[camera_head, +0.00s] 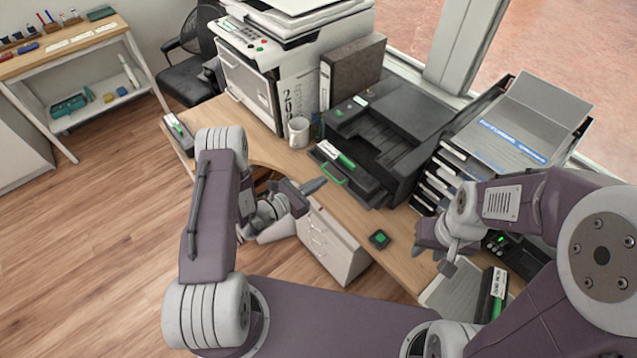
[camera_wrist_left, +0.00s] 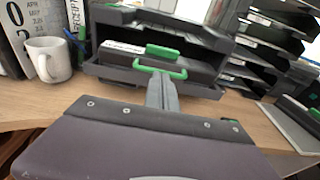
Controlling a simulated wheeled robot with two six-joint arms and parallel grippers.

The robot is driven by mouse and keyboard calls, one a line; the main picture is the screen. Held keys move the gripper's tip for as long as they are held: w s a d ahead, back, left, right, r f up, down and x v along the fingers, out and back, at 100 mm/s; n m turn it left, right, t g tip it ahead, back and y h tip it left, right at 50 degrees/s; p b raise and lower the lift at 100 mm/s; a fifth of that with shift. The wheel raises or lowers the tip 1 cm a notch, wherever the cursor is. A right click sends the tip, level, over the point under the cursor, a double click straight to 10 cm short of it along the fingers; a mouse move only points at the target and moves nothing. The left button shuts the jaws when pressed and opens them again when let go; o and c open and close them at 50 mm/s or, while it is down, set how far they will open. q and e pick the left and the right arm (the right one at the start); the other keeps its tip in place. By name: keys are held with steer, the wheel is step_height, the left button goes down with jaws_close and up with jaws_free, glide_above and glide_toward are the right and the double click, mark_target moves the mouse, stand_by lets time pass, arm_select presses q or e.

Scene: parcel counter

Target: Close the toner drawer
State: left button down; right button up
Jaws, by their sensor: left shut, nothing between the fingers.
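The toner drawer (camera_head: 368,192) sticks out from the front of the dark printer (camera_head: 395,125). Its green handle (camera_head: 333,174) is on the drawer front. A cartridge with a white label and green grip (camera_head: 338,155) lies in the drawer. In the left wrist view, the drawer (camera_wrist_left: 204,86) and its green handle (camera_wrist_left: 160,70) are straight ahead. My left gripper (camera_head: 320,184) is shut and empty, just in front of the handle; its fingertips (camera_wrist_left: 162,82) overlap the handle's lower edge, and I cannot tell whether they touch. My right gripper (camera_head: 425,238) is over the counter at the right; its opening is unclear.
A white mug (camera_head: 298,132) and a large white copier (camera_head: 285,65) stand left of the printer. A stack of black trays (camera_head: 440,180) stands close on its right.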

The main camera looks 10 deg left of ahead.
mark_target(345, 165)
stand_by(0.3)
arm_select(q)
steer(key=shift+r+b+x, duration=0.2)
steer(key=shift+b+x, duration=0.2)
steer(key=shift+x, duration=1.05)
steer(key=shift+r+b+x, duration=0.25)
steer(key=shift+b+x, duration=0.15)
steer(key=shift+x, duration=1.05)
steer(key=shift+r+b+x, duration=0.2)
steer(key=shift+b+x, duration=0.35)
steer(key=shift+x, duration=0.8)
steer(key=shift+r+b+x, duration=0.2)
steer(key=shift+b+x, duration=0.3)
steer(key=shift+x, duration=0.8)
steer(key=shift+b+x, duration=0.95)
steer(key=shift+x, duration=0.9)
steer(key=shift+w+d+r, duration=0.1)
steer(key=shift+w+r, duration=0.05)
steer(key=shift+r, duration=0.15)
steer(key=f+p+v, duration=0.1)
steer(key=p+v, duration=0.1)
steer(key=v, duration=1)
steer(key=shift+f+p, duration=0.4)
steer(key=shift+f, duration=0.05)
